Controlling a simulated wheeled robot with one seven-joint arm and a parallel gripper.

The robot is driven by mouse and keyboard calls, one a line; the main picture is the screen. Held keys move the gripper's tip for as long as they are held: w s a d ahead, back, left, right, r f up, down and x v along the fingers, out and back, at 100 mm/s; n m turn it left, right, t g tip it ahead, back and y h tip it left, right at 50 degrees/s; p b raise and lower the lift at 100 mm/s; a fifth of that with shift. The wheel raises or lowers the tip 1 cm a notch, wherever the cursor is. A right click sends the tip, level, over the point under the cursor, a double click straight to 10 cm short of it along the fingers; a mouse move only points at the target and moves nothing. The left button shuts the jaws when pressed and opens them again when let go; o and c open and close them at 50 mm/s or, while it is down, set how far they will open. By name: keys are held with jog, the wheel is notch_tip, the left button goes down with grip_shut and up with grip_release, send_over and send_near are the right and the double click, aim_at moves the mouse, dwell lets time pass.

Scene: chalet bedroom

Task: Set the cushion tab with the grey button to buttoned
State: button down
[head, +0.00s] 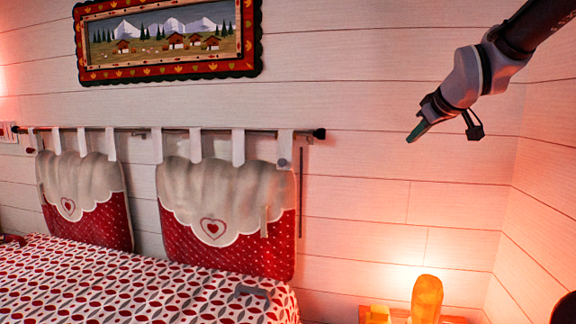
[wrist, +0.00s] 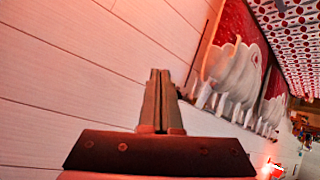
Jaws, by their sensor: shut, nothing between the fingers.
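The right headboard cushion (head: 180,243), red with a pale scalloped flap and a heart, hangs by white tabs from a dark rod (head: 262,133). My gripper (head: 412,138) is in the air to the right of the rod's end, apart from the cushion. In the wrist view my gripper (wrist: 158,75) is shut and empty, and the cushions appear sideways at right (wrist: 232,32). The button is not clear there.
A second, similar cushion (head: 112,222) hangs at left. A glowing orange lamp (head: 427,298) stands at lower right. A framed picture (head: 78,50) hangs above.

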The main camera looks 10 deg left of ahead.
jog(key=w+a+f+n+t+y, duration=0.15)
jog(key=w+a+n, duration=0.25)
jog(key=a, duration=0.4)
jog(key=w+a+f+n+y, duration=0.25)
jog(key=a+n, duration=0.25)
jog(key=a, duration=0.3)
jog(key=n+y, duration=0.3)
jog(key=n, duration=0.5)
send_near(279, 162)
jog(key=shift+g, duration=0.25)
jog(key=x, duration=0.5)
jog(key=shift+s+a+r, duration=0.2)
jog(key=shift+a, duration=0.05)
jog(key=shift+w+a+f, duration=0.1)
jog(key=shift+w+f, duration=0.05)
jog(key=shift+w, duration=0.45)
jog(key=shift+w+f, duration=0.1)
